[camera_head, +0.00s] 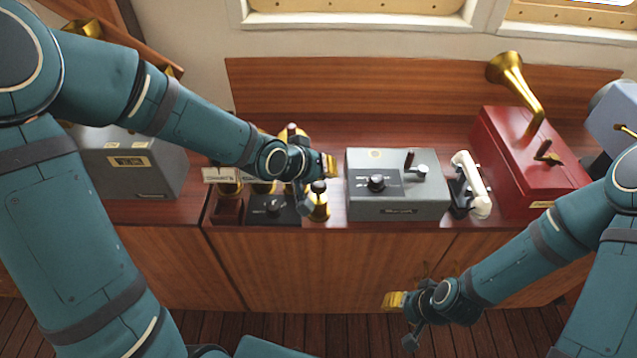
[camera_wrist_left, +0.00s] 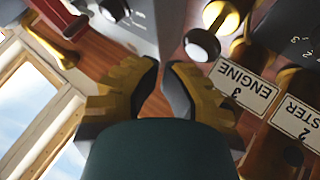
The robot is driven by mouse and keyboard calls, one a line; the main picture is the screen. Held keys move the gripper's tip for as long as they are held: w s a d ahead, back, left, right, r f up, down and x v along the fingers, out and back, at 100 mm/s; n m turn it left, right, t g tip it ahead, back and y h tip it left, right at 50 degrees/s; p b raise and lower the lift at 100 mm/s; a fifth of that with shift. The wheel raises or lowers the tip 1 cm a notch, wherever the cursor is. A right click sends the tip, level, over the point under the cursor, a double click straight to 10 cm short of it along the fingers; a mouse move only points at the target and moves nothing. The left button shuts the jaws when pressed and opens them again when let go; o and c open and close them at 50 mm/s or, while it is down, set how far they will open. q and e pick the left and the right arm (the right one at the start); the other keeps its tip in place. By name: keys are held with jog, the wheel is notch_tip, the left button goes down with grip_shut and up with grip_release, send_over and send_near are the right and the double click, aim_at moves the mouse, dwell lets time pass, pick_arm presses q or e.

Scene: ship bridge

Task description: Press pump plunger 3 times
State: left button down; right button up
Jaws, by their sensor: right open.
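A brass pump with a dark-knobbed plunger (camera_head: 318,199) stands upright on the console's front edge, just left of the grey box. A round knob with a pale ring, apparently this plunger's, shows in the left wrist view (camera_wrist_left: 202,45). My left gripper (camera_head: 330,165) is above and slightly beyond the plunger, apart from it. In the left wrist view its fingertips (camera_wrist_left: 161,65) are nearly together, with only a narrow gap and nothing between them. My right gripper (camera_head: 392,302) is open and empty, low in front of the console.
The grey control box (camera_head: 432,208) has a knob and lever. A white handset (camera_head: 471,184) and a red box with a brass horn (camera_head: 512,165) stand to its right. Brass pieces with label plates (camera_head: 222,174) are left of the plunger. Space before the console is open.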

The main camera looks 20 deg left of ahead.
aim_at(323, 184)
pick_arm(q)
jog(key=shift+f, duration=0.1)
dwell(0.4)
jog(key=shift+f+b, duration=0.35)
jog(key=shift+f+b, duration=0.8)
jog(key=shift+f, duration=0.15)
dwell(1.0)
jog(key=shift+f, duration=0.6)
dwell(0.6)
jog(key=shift+r, duration=0.1)
jog(key=shift+r+p, duration=1.7)
jog(key=shift+r, duration=0.25)
notch_tip(323, 184, up, 5)
jog(key=p, duration=0.4)
jog(key=shift+p, duration=0.3)
